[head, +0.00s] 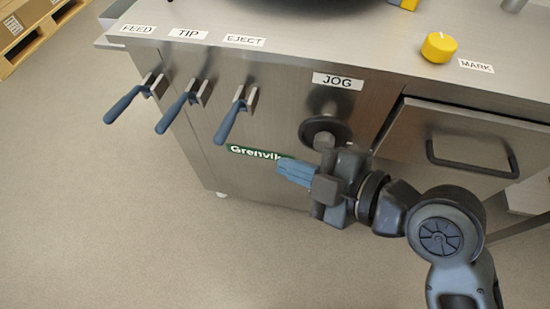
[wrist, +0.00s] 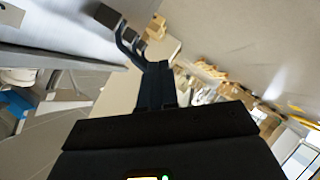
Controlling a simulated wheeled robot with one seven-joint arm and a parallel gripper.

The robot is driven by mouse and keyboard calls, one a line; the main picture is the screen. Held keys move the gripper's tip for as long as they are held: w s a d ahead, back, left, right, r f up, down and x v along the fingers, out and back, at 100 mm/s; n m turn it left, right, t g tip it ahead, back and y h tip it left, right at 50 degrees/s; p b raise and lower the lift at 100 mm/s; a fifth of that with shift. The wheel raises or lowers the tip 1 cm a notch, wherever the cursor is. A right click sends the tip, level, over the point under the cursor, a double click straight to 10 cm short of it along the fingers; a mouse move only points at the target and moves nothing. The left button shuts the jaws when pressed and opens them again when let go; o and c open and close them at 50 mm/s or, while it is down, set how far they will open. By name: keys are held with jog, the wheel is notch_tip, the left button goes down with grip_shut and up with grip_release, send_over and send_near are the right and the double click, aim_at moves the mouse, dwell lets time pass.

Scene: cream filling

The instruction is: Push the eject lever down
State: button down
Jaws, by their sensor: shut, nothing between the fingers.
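The eject lever (head: 229,121) has a blue handle on a metal bracket, on the machine's front panel below the EJECT label (head: 244,40). In the head view its handle slants down and left from the bracket. My gripper (head: 280,166) is shut and empty, its blue fingers pointing left. It shows to the right of the eject lever and lower in the picture, apart from it. In the wrist view my gripper's fingers (wrist: 157,68) are together, with dark lever-like shapes beyond their tips; which lever these are I cannot tell.
The tip lever (head: 176,112) and feed lever (head: 129,103) are to the left of the eject lever. A round jog knob (head: 322,129) is close behind my gripper. A drawer handle (head: 470,165) and yellow knob (head: 439,47) are at right.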

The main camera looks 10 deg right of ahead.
jog(key=shift+v, duration=1.55)
jog(key=shift+r, duration=0.1)
jog(key=s+d+m+t+h+p, duration=0.4)
jog(key=s+d+m+h+p, duration=0.2)
jog(key=s+d+m, duration=0.5)
jog(key=s+d+r+m+t+h+p, duration=0.1)
jog(key=s+d+r+m+h+p, duration=0.1)
jog(key=s+r+m, duration=0.5)
jog(key=shift+s+d+r+m+t+h+p, duration=0.35)
jog(key=shift+s+r+h+p, duration=0.35)
jog(key=shift+s+r+p, duration=1.15)
jog(key=shift+s+a+f+b, duration=0.1)
jog(key=shift+s+f+b, duration=0.2)
jog(key=shift+b, duration=0.15)
